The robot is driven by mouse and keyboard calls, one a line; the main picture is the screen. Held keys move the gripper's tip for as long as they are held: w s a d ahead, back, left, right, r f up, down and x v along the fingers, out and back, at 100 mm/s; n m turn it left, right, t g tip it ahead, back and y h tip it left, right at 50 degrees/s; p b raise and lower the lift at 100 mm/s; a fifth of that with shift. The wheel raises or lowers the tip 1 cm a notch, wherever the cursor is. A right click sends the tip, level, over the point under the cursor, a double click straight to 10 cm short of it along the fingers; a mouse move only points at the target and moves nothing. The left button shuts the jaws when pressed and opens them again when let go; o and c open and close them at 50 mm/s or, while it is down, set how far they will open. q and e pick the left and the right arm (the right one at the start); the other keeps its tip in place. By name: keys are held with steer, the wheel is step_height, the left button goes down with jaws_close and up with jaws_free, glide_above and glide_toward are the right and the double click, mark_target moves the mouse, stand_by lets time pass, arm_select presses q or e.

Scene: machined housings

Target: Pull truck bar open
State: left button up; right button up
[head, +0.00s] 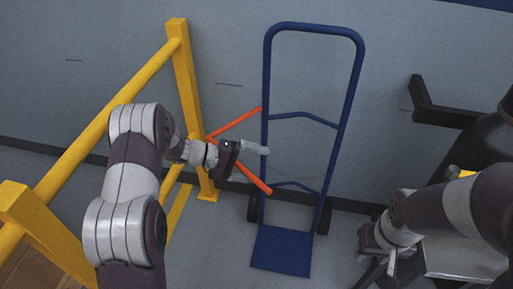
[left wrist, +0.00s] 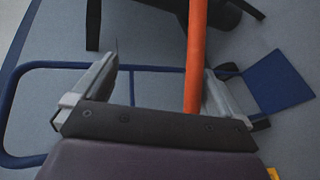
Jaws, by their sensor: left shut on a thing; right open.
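A blue hand truck (head: 351,80) stands upright against the grey wall in the head view, its toe plate (head: 283,251) on the floor. Its frame also shows in the left wrist view (left wrist: 30,66). Two orange bars spread from near the yellow post: an upper one (head: 237,122) reaching the truck's left upright and a lower one (head: 258,183) crossing in front of it. My right gripper (head: 390,264) is open and empty, low at the right.
A yellow railing (head: 100,121) with posts stands at the left, close to my left arm. A black bracket (head: 440,114) is on the wall at the right. A grey metal surface (head: 465,258) lies below my right arm. Floor shows around the truck's toe plate.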

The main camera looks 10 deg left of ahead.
arm_select(q)
steer(key=p+v, duration=0.1)
steer(key=v, duration=0.1)
steer(key=p+v, duration=0.1)
steer(key=v, duration=0.1)
steer(key=shift+d+r, duration=0.15)
steer(key=shift+r, duration=0.2)
steer(key=shift+s+a+r+p, duration=0.1)
steer(key=shift+s+a+p, duration=0.1)
steer(key=shift+a+p, duration=0.15)
steer(key=shift+s+a+p, duration=0.35)
steer(key=shift+a+p, duration=0.2)
steer(key=shift+a, duration=0.1)
steer(key=shift+c, duration=0.6)
steer(key=shift+s+a+r+p, duration=0.25)
steer(key=shift+s+a+p, duration=0.45)
steer(key=shift+s+a, duration=0.25)
steer(key=c, duration=0.5)
steer(key=shift+s+a+p, duration=0.45)
steer(key=shift+a, duration=0.4)
steer(key=shift+s+a+p, duration=0.4)
steer(key=shift+s+a, duration=0.05)
steer(key=shift+a, duration=0.4)
steer(key=shift+s+a+p, duration=0.45)
steer(key=shift+a, duration=0.4)
